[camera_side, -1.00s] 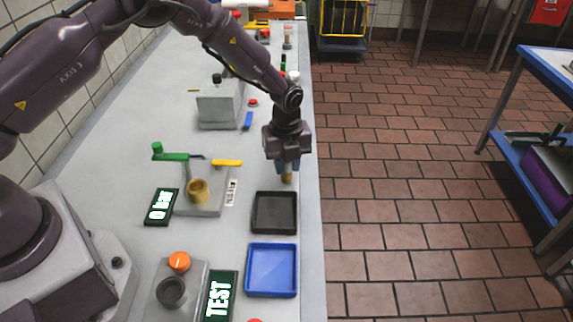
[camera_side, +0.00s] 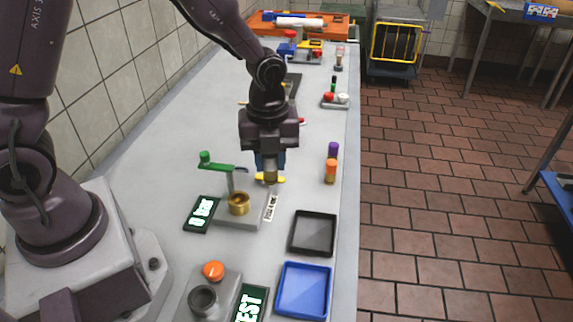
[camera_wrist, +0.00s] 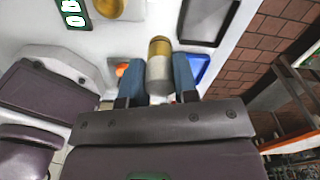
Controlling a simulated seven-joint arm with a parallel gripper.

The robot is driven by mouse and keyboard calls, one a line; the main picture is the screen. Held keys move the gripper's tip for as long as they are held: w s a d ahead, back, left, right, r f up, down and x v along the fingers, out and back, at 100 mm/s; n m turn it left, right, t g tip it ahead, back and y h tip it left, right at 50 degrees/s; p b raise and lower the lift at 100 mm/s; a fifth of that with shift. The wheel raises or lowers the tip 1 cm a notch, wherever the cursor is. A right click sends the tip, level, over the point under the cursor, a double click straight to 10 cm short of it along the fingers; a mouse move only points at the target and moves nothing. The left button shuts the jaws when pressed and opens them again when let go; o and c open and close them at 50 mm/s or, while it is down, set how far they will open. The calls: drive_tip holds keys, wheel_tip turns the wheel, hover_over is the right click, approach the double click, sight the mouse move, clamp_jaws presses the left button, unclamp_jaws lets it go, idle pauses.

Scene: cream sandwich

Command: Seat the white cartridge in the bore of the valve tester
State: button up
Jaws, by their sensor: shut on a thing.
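My gripper (camera_side: 270,160) is shut on the white cartridge, which shows a pale grey-white body (camera_wrist: 160,82) and a brass end in the wrist view. In the side view only its brass lower end (camera_side: 271,177) shows below the fingers, and it hangs about upright. The valve tester (camera_side: 240,218) has a brass bore (camera_side: 238,203), a green lever (camera_side: 218,166) and a yellow lever, partly hidden behind the cartridge. The cartridge is apart from the bore, above and slightly to its right in the side view. The bore's inside is hard to make out.
A black tray (camera_side: 314,232) and a blue tray (camera_side: 303,290) lie to the right and front. An orange-knobbed unit (camera_side: 203,297) stands in front. Orange and purple cylinders (camera_side: 331,165) stand near the bench edge.

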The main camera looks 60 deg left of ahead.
drive_tip(key=s+a+f+n, duration=0.1)
drive_tip(key=a+f, duration=0.1)
drive_tip(key=s+a+f+n, duration=0.1)
drive_tip(key=s+a+n, duration=0.1)
drive_tip(key=s+a+f+n, duration=0.1)
drive_tip(key=a+f, duration=0.1)
drive_tip(key=shift+s+a+f, duration=0.15)
drive_tip(key=shift+s+f, duration=0.15)
drive_tip(key=shift+f, duration=2.25)
drive_tip(key=shift+f, duration=0.1)
drive_tip(key=o, duration=0.9)
drive_tip(key=shift+o, duration=0.2)
